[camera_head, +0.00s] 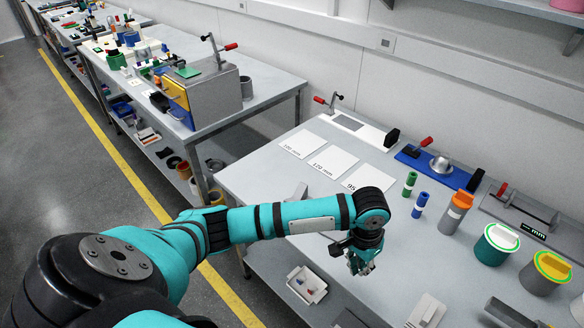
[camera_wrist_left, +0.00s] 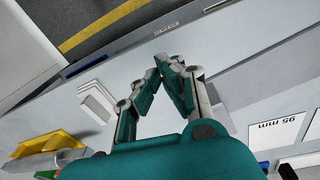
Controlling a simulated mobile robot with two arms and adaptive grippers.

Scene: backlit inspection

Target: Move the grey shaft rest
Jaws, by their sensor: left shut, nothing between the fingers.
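My left gripper (camera_head: 362,267) hangs near the table's front edge, in the middle of the head view, shut with nothing in it. In the left wrist view its fingertips (camera_wrist_left: 168,66) meet over the grey table top. A pale grey block (camera_head: 427,311) lies on the table to the right of the gripper, near the lower edge of the head view. A grey angled piece (camera_head: 299,192) shows partly behind my left arm. I cannot tell for certain which is the shaft rest. My right gripper is out of view.
Printed cards, one reading 95 mm (camera_head: 370,178), lie behind my arm. A white bin (camera_head: 307,284) sits below the table's front edge.

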